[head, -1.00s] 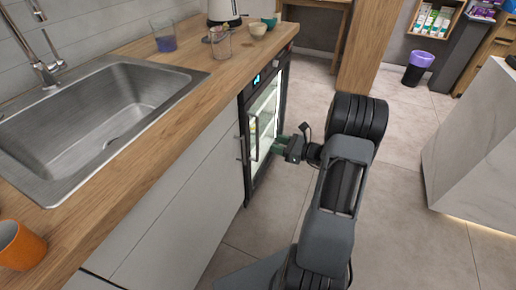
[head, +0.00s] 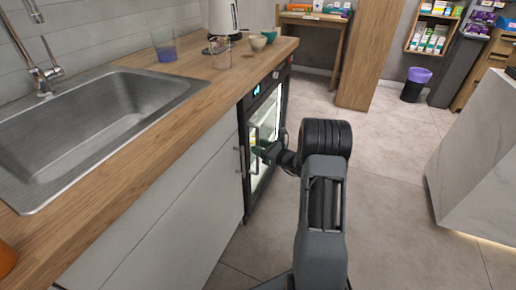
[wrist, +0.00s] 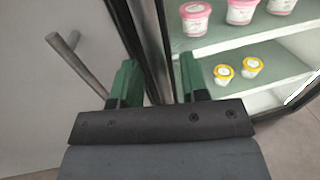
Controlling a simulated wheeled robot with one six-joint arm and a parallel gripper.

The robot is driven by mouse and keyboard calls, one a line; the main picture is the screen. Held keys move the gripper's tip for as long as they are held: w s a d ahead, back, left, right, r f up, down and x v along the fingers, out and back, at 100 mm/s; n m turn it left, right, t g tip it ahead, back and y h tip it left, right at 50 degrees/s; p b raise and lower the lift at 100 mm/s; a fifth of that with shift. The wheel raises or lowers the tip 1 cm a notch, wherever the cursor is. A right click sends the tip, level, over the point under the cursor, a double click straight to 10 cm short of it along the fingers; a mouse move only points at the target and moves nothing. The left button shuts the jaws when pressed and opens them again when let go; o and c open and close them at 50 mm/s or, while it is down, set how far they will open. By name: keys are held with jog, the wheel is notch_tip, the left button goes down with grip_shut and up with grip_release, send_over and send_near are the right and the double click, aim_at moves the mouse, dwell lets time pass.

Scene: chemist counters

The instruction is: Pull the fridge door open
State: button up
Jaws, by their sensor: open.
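The fridge (head: 266,125) is a dark-framed unit with a lit glass front under the wooden counter, just right of the sink cabinet. My gripper (head: 263,151) is at the fridge front, around mid-height. In the wrist view my gripper (wrist: 157,76) has its two green fingers apart, with a dark upright strip with a pale edge (wrist: 150,45) between them. I cannot tell whether that strip is the door handle or the door frame, or whether the fingers touch it. Pink-lidded and yellow-lidded tubs (wrist: 238,68) stand on the fridge shelves.
A metal bar handle (wrist: 78,65) sticks out from the grey cabinet front (head: 165,215) beside my left finger. The counter (head: 185,115) overhangs above. A marble-look block (head: 480,165) stands to the right, with open floor (head: 400,220) between.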

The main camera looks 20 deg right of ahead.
jog(key=shift+w+a, duration=0.4)
jog(key=shift+w, duration=0.2)
grip_shut()
jog(key=shift+d, duration=0.15)
